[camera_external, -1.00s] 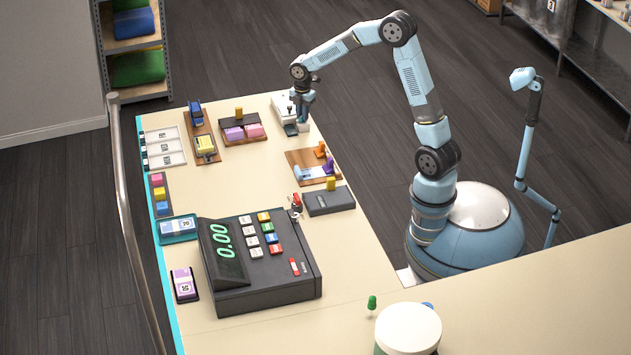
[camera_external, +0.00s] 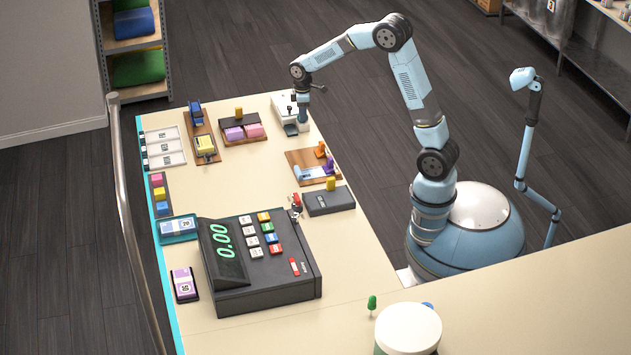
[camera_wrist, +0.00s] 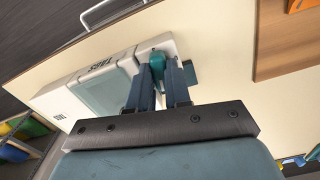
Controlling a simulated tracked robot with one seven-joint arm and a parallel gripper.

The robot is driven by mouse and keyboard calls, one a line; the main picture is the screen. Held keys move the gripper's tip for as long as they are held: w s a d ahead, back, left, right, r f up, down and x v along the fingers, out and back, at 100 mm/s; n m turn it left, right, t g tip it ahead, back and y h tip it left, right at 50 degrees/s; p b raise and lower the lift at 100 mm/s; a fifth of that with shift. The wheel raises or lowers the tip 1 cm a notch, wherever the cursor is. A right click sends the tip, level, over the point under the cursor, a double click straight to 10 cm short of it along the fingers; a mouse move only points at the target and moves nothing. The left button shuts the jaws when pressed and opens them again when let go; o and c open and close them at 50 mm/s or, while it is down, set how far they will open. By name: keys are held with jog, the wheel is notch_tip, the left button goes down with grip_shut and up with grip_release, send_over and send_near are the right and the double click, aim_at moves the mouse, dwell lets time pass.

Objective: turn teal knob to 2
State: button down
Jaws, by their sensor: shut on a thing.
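The teal knob (camera_wrist: 157,58) shows in the wrist view, at the end of a white device (camera_wrist: 75,95) with dark lettering on it. My gripper (camera_wrist: 165,80) is shut on the teal knob, with a finger on either side of it. In the external view my gripper (camera_external: 303,113) points down at the white device (camera_external: 284,107) at the far end of the counter. The knob is hidden there behind my fingers. The knob's number marks are not readable in either view.
A wooden board with purple and orange items (camera_external: 312,168) lies nearer on the counter (camera_external: 250,180). A tray with pink and purple blocks (camera_external: 243,130) stands left of the white device. A cash register (camera_external: 260,262) fills the near part.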

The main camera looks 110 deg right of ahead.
jog(key=m, duration=0.4)
jog(key=shift+w+m, duration=0.15)
jog(key=shift+m, duration=0.15)
jog(key=m, duration=0.3)
jog(key=shift+r+m, duration=0.1)
jog(key=shift+m, duration=0.3)
jog(key=m, duration=0.3)
jog(key=shift+m, duration=2)
jog(key=c, duration=1.1)
grip_release()
jog(key=shift+o, duration=0.2)
notch_tip(320, 180, up, 14)
jog(key=shift+f, duration=0.25)
